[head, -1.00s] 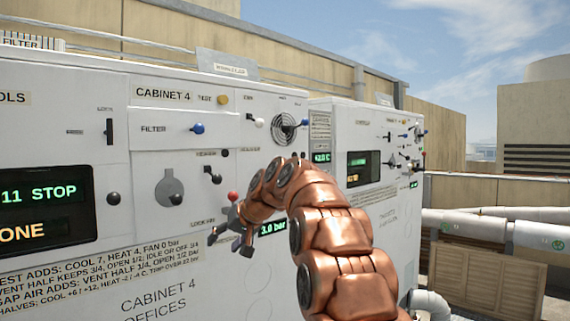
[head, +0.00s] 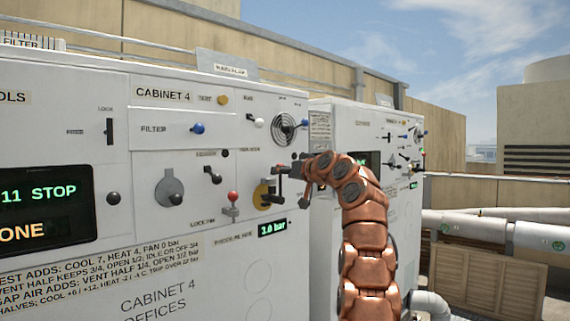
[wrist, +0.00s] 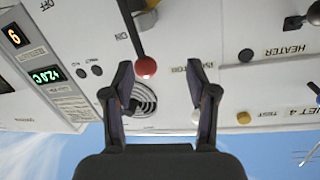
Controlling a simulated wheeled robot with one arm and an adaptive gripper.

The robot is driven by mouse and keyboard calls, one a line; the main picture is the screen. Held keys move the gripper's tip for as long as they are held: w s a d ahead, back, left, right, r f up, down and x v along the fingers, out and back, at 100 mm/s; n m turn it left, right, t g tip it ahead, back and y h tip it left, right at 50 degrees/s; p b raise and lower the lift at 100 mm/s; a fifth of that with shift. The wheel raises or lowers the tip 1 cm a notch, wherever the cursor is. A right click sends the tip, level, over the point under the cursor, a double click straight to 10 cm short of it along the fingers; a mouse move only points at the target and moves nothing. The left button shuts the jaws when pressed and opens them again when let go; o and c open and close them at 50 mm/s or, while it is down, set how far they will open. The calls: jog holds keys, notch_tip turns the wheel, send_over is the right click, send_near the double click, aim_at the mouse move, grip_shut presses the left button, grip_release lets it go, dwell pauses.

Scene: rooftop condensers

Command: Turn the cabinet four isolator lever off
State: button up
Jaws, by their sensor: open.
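The cabinet four isolator is a yellow round plate (head: 262,194) with a lever (head: 279,183) standing up from it, partly hidden by my gripper in the head view. In the wrist view, the lever's red ball end (wrist: 146,67) shows between my fingertips, nearer the left one, with an ON label beside its shaft. My gripper (head: 294,184) is open at the lever, its fingers on either side of the ball in the wrist view (wrist: 159,66). I cannot tell whether either finger touches it.
A red-knobbed lock pin (head: 233,198) stands left of the isolator. A pressure display (head: 272,228) reading 3.0 bar is below. Black knobs, a round grey cover (head: 169,188) and a fan grille (head: 284,127) are on the same panel. Another cabinet (head: 385,200) stands behind my arm.

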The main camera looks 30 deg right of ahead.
jog(key=shift+n+t, duration=0.5)
jog(key=shift+t, duration=0.1)
jog(key=shift+w+d+r+p, duration=0.1)
jog(key=shift+w+d+p, duration=0.2)
jog(key=shift+w+p, duration=0.55)
jog(key=shift+w+d+r+p, duration=0.1)
jog(key=shift+w+d+p, duration=0.15)
jog(key=shift+w+p, duration=0.6)
jog(key=shift+w+d+p, duration=0.3)
jog(key=shift+w+p, duration=0.25)
jog(key=shift+w, duration=0.6)
jog(key=shift+c, duration=0.3)
grip_shut()
